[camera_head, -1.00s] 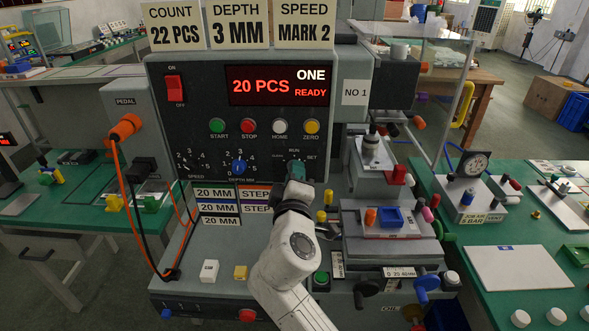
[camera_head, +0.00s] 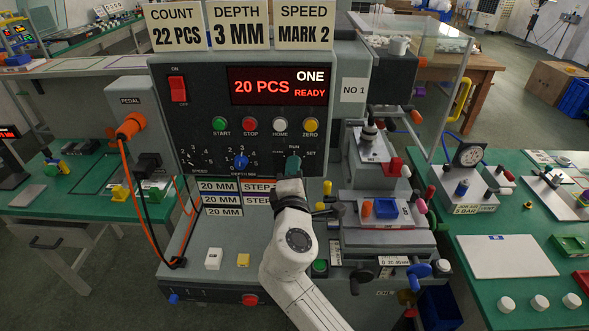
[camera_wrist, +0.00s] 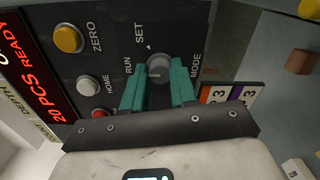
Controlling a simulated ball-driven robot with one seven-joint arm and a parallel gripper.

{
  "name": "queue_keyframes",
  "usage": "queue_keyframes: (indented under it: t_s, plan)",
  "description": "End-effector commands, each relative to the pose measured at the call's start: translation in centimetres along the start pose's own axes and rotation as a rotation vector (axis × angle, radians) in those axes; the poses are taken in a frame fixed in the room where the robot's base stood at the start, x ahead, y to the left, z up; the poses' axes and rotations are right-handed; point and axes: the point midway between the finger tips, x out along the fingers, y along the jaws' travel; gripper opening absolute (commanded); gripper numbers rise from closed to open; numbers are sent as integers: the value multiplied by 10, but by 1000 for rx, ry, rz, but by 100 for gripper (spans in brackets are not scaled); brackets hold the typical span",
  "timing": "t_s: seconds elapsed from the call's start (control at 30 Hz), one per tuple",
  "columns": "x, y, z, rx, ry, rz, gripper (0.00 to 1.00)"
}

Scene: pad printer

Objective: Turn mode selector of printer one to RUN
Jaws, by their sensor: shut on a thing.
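Printer one (camera_head: 350,65) has a dark front panel, with a display reading "20 PCS", "ONE" and "READY". Its mode selector is a grey round knob (camera_wrist: 160,68) at the panel's lower right, with RUN printed above and SET to the right in the head view. My gripper (camera_head: 293,165) has teal fingers. In the wrist view, my gripper (camera_wrist: 160,88) is shut on the knob, one finger on each side. In the head view the fingers cover the knob. I cannot tell which label the knob points to.
The blue depth knob (camera_head: 240,161) sits left of my gripper. Start, stop, home and zero buttons are in a row above; the white home button (camera_head: 280,124) is close. Green benches (camera_head: 535,215) flank the printer.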

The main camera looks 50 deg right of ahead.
Motion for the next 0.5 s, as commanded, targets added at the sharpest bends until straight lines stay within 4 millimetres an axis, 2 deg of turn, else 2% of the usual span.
queue_keyframes:
  t_s: [0.37,0.4,0.5]
  plan:
    - [0,-2,-2,-3,4,-2,0]
    - [0,-2,-2,-3,4,-2,31]
    - [0,-1,-1,-3,3,-2,40]
